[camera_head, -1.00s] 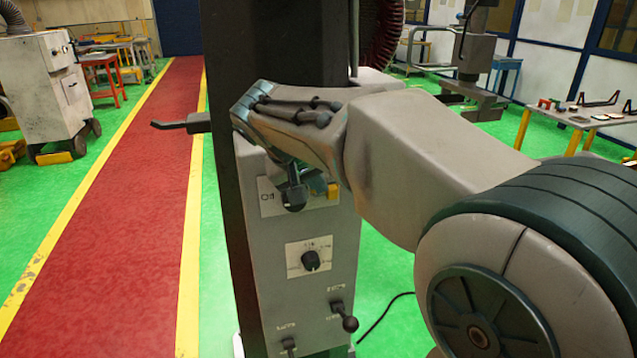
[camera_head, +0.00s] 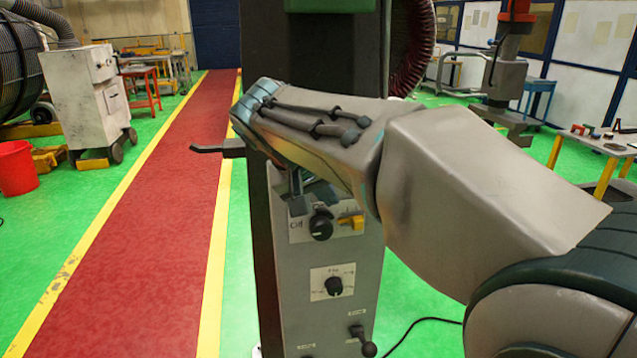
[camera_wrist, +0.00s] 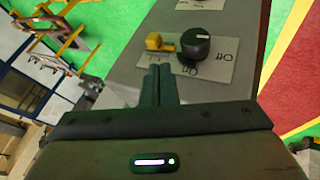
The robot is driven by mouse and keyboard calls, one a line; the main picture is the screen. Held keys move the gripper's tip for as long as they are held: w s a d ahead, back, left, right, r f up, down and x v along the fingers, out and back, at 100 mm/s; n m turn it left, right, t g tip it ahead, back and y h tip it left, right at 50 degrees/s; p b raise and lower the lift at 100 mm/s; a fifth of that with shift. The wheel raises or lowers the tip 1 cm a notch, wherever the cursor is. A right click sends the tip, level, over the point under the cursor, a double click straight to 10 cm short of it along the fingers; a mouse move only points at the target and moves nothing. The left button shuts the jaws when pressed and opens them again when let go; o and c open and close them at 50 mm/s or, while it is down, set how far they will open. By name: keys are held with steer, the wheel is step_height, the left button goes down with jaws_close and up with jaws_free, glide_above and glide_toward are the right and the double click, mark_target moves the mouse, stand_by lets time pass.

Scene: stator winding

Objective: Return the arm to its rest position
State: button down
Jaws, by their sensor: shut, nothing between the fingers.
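My gripper shows at the upper part of a grey control panel (camera_head: 352,265), its fingers (camera_head: 299,196) shut and empty, pointing at the panel. In the wrist view the closed fingertips (camera_wrist: 160,72) sit just below a black rotary knob (camera_wrist: 194,46) and a small yellow switch (camera_wrist: 160,42), with nothing between them. In the head view the same knob (camera_head: 321,228) is just below and right of the fingers, and the yellow switch (camera_head: 351,221) lies further right. I cannot tell whether the fingertips touch the panel. My arm reaches in from the right, bent at the wrist.
A second dial (camera_head: 333,286) and a lever (camera_head: 360,340) are lower on the panel. A dark handle (camera_head: 215,148) sticks out to its left. A red walkway (camera_head: 150,220) runs clear at left. A table (camera_head: 610,150) with parts stands at right.

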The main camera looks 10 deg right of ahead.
steer(key=s+d+f+y, duration=0.2)
steer(key=s+d+f, duration=0.1)
steer(key=s+f, duration=0.5)
steer(key=s+d+f+g+y, duration=0.1)
steer(key=s+d+f+y, duration=0.2)
steer(key=s+f, duration=0.5)
steer(key=shift+s, duration=1.05)
